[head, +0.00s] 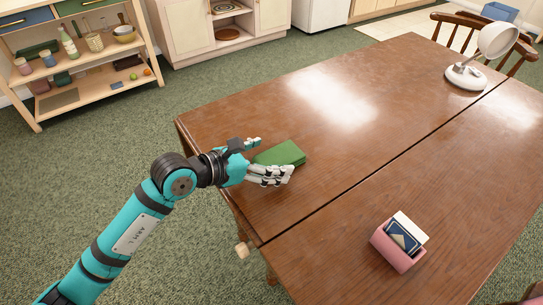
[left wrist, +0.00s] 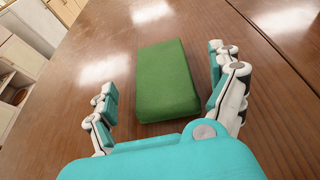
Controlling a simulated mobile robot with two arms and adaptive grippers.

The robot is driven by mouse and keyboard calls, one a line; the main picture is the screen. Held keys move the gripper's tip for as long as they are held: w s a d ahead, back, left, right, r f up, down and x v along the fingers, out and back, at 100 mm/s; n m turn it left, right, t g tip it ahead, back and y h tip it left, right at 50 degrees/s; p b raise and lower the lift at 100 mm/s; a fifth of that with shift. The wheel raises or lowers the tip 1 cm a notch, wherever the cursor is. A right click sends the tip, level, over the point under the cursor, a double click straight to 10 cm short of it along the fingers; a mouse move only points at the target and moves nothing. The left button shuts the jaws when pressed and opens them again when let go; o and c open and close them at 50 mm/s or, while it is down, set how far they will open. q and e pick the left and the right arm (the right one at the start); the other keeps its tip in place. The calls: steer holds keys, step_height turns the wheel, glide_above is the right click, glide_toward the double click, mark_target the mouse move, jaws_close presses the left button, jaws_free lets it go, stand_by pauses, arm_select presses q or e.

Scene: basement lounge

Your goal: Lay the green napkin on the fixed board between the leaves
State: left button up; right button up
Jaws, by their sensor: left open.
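The green napkin (head: 287,152), a thick folded block, lies on the table section left of the dark seam, near the table's left edge. It also shows in the left wrist view (left wrist: 166,78). My left gripper (head: 273,157) is open, with its fingers on either side of the napkin's near end. In the left wrist view the gripper (left wrist: 163,88) shows gaps between the fingers and the napkin. The wooden section right of the seam (head: 335,232) appears to be the fixed board; its far side is out of view. My right gripper is not in view.
A pink holder with cards (head: 396,250) stands right of the seam. A stocked shelf (head: 80,60) is at the left. The table's middle is clear.

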arm_select(q)
steer(key=v, duration=1)
steer(key=shift+s+a, duration=0.2)
steer(key=shift+s, duration=0.05)
steer(key=shift+s+a+r, duration=0.1)
steer(key=shift+a+r, duration=0.05)
steer(key=shift+r, duration=0.05)
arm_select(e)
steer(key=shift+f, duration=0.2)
